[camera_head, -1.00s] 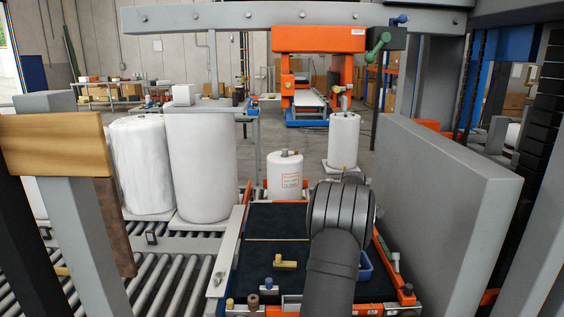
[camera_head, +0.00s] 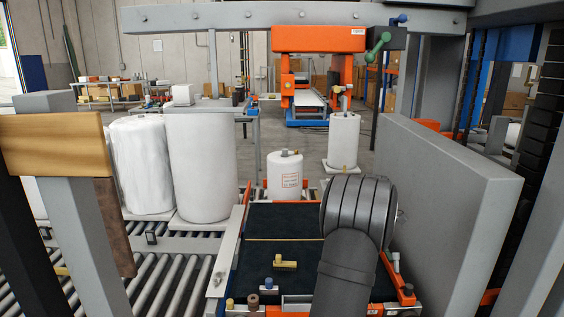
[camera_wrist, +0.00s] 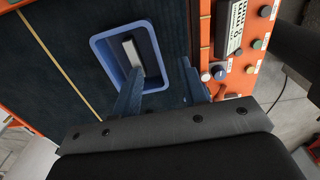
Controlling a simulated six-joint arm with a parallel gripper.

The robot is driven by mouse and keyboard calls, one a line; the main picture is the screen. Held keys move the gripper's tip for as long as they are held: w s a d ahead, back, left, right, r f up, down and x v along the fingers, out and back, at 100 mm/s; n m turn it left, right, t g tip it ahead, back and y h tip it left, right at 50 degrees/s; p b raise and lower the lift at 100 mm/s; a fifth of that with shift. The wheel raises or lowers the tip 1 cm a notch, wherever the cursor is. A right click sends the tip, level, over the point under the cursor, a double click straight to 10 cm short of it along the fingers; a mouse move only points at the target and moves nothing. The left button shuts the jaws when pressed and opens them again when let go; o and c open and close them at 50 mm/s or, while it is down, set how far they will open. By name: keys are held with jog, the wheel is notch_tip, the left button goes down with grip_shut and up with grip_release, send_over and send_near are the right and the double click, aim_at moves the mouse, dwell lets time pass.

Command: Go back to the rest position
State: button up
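My gripper (camera_wrist: 162,72) shows in the wrist view with its two blue-grey fingers spread apart and nothing between them. It hangs over a dark work mat (camera_wrist: 60,88). A blue tray (camera_wrist: 98,52) lies below it, with a small grey-white block (camera_wrist: 130,48) inside. The left finger overlaps part of the tray in the picture; I cannot tell the height between them. In the head view my arm's dark rounded links cover the right part of the mat (camera_head: 285,222), and the gripper and tray are hidden behind them.
A grey panel (camera_head: 440,170) stands close to the right of my arm. A small white tank (camera_head: 285,177) stands behind the mat, and a large white cylinder (camera_head: 202,165) stands at the left by the rollers (camera_head: 165,280). A control panel (camera_wrist: 230,45) borders the mat.

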jog(key=s+d+r, duration=0.3)
jog(key=s, duration=0.1)
jog(key=s+a+f, duration=0.1)
jog(key=s+a, duration=0.1)
jog(key=a, duration=1.1)
jog(key=s+a+f, duration=0.2)
jog(key=a, duration=1.1)
jog(key=shift+m, duration=0.3)
notch_tip(320, 180, down, 10)
jog(key=shift+r, duration=0.15)
